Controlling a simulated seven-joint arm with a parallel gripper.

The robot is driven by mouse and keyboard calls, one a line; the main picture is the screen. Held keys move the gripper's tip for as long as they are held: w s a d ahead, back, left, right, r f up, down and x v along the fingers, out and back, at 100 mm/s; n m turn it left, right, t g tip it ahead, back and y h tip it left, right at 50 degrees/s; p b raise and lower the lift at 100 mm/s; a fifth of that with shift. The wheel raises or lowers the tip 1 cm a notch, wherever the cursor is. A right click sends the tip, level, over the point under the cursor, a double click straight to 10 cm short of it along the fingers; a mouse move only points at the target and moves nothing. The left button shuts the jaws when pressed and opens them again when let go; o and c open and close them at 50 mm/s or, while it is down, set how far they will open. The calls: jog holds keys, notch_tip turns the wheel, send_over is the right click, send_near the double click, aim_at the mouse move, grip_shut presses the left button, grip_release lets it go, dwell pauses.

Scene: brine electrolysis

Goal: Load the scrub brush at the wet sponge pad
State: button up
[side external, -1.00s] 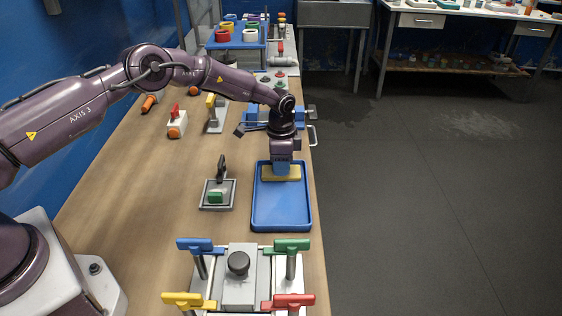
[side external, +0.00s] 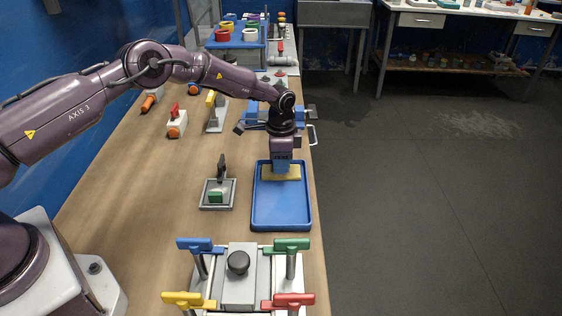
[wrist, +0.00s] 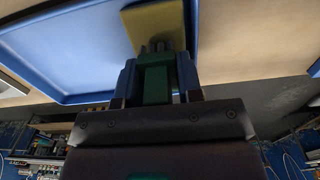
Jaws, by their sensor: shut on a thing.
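The scrub brush (wrist: 154,80), a green handle with dark bristles at its end, is between the blue fingers of my gripper (wrist: 157,77) in the wrist view. My gripper is shut on it. The bristle end meets the yellow sponge pad (wrist: 153,20) in the picture; I cannot tell how hard it presses. In the side external view, my gripper (side external: 281,168) points down over the sponge pad (side external: 294,174) at the far end of the blue tray (side external: 281,205). The brush is hidden there behind the fingers.
A small grey tray (side external: 205,205) with a green block and a black upright piece stands left of the blue tray. A grey fixture (side external: 240,285) with coloured handles stands in front. The bench's middle left is clear.

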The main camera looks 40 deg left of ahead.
jog(key=shift+r, duration=3.1)
